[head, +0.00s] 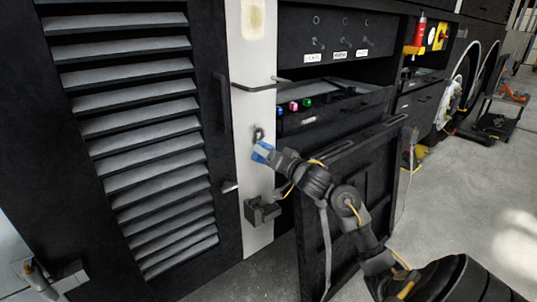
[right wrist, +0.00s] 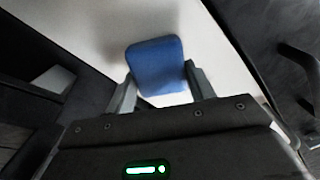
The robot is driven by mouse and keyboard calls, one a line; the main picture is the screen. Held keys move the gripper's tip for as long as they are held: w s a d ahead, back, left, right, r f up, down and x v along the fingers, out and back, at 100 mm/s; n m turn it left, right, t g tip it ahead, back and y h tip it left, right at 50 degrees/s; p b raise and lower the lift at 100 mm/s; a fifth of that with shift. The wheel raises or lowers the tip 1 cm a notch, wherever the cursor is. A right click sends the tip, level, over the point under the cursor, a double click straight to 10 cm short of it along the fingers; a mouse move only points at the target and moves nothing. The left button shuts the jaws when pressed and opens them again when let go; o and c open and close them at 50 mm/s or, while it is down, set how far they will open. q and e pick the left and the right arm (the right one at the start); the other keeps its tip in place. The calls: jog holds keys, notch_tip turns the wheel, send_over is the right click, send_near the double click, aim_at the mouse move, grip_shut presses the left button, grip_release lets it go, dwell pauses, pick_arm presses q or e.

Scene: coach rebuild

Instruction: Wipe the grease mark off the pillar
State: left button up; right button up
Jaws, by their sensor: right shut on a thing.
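The pillar (head: 257,190) is the white upright strip between the louvred door and the dark cabinet; its pale face also shows in the right wrist view (right wrist: 215,40). A small dark mark (head: 258,133) shows on it just above my right gripper; I cannot tell whether it is grease or a fitting. A yellowish patch (head: 253,18) is near the pillar's top. My right gripper (head: 269,154) is shut on a blue sponge-like block (right wrist: 155,65), held at or close to the pillar's face. Contact cannot be made out.
A black louvred door (head: 140,130) stands left of the pillar. A dark bar (head: 258,86) crosses the pillar, and a black bracket (head: 262,211) juts out below the gripper. An open dark cabinet door (head: 345,200) stands beside my right arm.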

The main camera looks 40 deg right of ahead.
aim_at(257, 117)
jog(key=shift+w, duration=0.9)
notch_tip(257, 117, up, 3)
jog(key=p, duration=0.5)
jog(key=shift+s+r, duration=0.1)
jog(key=shift+r, duration=0.1)
notch_tip(257, 117, up, 3)
jog(key=p, duration=0.5)
jog(key=shift+r, duration=0.15)
notch_tip(257, 117, up, 3)
jog(key=p, duration=0.5)
jog(key=shift+r, duration=0.3)
